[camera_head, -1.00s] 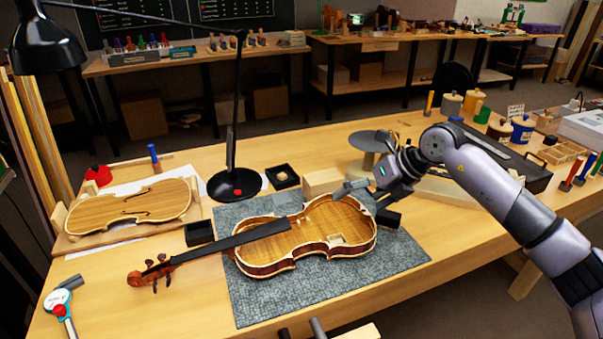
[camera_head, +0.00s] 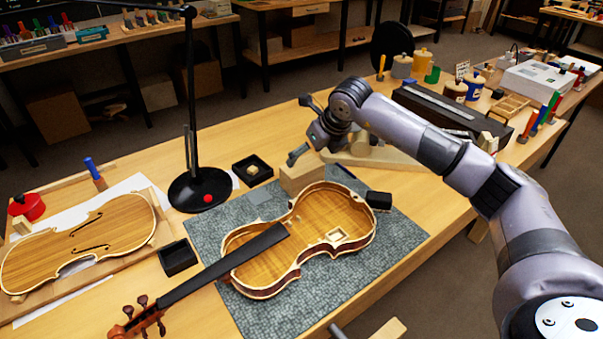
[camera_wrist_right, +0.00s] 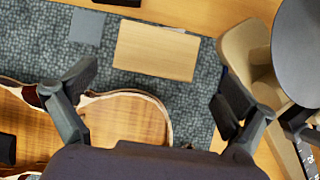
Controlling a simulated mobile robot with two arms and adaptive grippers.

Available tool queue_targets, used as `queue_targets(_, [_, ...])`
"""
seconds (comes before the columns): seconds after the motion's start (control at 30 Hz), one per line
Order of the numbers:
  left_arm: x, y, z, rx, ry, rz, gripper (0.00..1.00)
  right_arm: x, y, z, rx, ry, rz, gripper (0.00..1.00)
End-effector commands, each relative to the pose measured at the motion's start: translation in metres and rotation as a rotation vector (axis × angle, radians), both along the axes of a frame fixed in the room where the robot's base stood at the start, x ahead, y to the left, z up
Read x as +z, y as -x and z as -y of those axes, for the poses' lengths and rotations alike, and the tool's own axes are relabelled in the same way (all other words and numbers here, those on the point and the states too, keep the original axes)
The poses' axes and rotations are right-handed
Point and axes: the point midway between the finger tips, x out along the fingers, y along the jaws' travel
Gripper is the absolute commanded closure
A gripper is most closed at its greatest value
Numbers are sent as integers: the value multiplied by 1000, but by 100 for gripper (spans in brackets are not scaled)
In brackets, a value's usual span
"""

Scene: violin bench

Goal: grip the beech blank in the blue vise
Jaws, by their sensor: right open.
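The beech blank is most likely the plain light wooden block (camera_head: 303,178) on the back edge of the grey mat, just behind the violin body. It also shows in the right wrist view (camera_wrist_right: 155,50), lying flat between and ahead of the fingers. My right gripper (camera_head: 310,148) is above and just behind the block, apart from it. In the right wrist view its two fingers are spread wide and empty (camera_wrist_right: 152,98). No blue vise shows clearly. A wooden piece (camera_head: 390,330) and a grey bar are cut off at the bottom edge. My left gripper is out of view.
The open violin body (camera_head: 300,240) lies on the grey mat (camera_head: 400,235) close in front of the block. A round grey-topped stand (camera_wrist_right: 303,45) is close to the right finger. A black lamp (camera_head: 200,188) stands left. Bare bench lies right of the mat.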

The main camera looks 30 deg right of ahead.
Motion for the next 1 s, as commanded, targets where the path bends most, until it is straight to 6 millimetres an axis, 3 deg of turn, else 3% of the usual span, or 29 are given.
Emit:
queue_targets(0.1, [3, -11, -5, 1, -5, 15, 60, -15, -9, -2, 0, -1, -1, 0])
queue_targets(0.3, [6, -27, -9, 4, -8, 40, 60, -27, -15, -3, 0, -1, 0, 0])
queue_targets(0.67, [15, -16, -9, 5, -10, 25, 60, -67, -36, -8, 0, -1, -1, 0])
queue_targets(0.93, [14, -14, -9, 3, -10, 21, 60, -70, -38, -8, 0, 0, 1, 0])
queue_targets(1.0, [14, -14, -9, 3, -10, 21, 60, -70, -38, -8, 0, 0, 1, 4])
